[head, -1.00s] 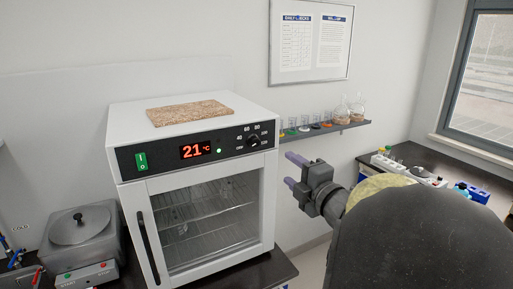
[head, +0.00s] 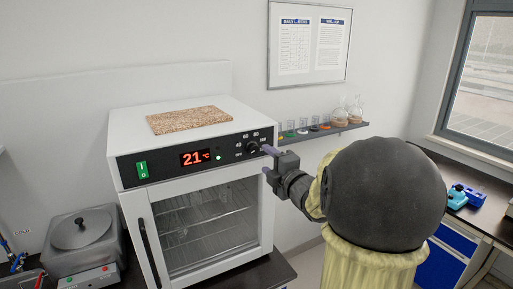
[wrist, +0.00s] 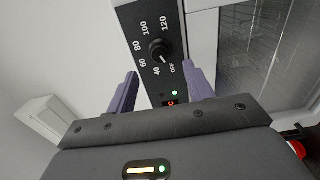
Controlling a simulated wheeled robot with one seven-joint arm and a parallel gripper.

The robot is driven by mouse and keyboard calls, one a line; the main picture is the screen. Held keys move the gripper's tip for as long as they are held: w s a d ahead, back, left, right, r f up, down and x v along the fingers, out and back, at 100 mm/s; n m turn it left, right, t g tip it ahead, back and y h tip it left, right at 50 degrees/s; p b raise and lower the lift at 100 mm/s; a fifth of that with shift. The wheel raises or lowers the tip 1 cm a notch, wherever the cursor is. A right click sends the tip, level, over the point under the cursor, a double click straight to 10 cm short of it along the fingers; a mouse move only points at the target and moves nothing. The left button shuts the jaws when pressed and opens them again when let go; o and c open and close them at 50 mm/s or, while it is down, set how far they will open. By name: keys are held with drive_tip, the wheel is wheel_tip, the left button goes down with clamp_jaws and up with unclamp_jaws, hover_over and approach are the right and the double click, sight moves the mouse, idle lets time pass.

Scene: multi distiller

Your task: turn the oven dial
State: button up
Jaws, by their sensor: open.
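The oven (head: 130,195) is a white cabinet with a glass door and a black control panel (head: 228,150). Its display reads 21 °C. The black oven dial (head: 253,148) is at the panel's right end; in the wrist view the dial (wrist: 159,50) is ringed by OFF and marks from 40 to 120, and its pointer seems to face near OFF. My gripper (head: 266,159) is open and empty at the oven's front right corner. In the wrist view my gripper (wrist: 160,82) has its two purple fingers apart, with the dial beyond the tips, roughly between them; I see no contact.
A cork-like board (head: 189,120) lies on the oven top. A grey lidded bath (head: 82,240) stands left of the oven. A wall shelf (head: 320,131) with flasks is behind my gripper. A dark bench (head: 450,170) is at right.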

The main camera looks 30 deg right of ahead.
sight(255, 150)
drive_tip(key=w+p, duration=0.2)
drive_tip(key=w, duration=0.5)
drive_tip(key=shift+w+a, duration=0.15)
drive_tip(key=c, duration=0.9)
